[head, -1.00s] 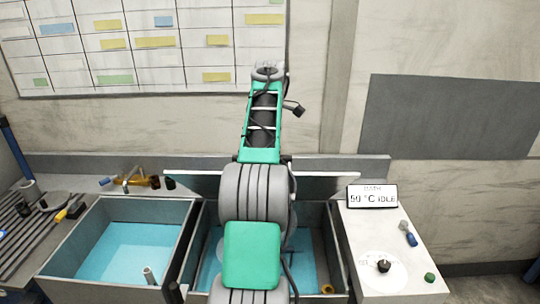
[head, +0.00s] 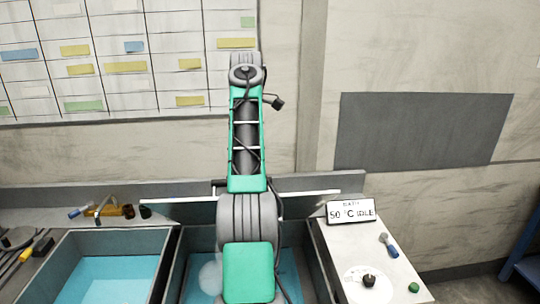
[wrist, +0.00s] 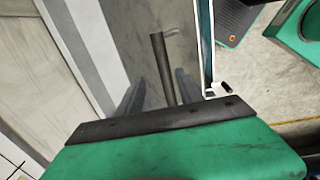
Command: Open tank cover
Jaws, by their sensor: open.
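The tank cover (head: 310,195) shows in the head view as a thin pale panel, nearly edge-on, along the back of the right-hand tank (head: 171,270). Blue water shows in that tank beside my arm. In the wrist view a grey panel, which looks like the cover (wrist: 237,75), lies ahead of my gripper (wrist: 159,76). A dark bar handle (wrist: 157,50) stands between the two grey fingers, which are apart and not closed on it. In the head view my arm hides the middle of the cover, and my fingers cannot be made out.
A second open tank (head: 60,245) with blue water is at the left. A white counter (head: 335,255) at the right bears a display (head: 351,212) reading 50 °C, a knob (head: 369,281) and a blue tool (head: 388,245).

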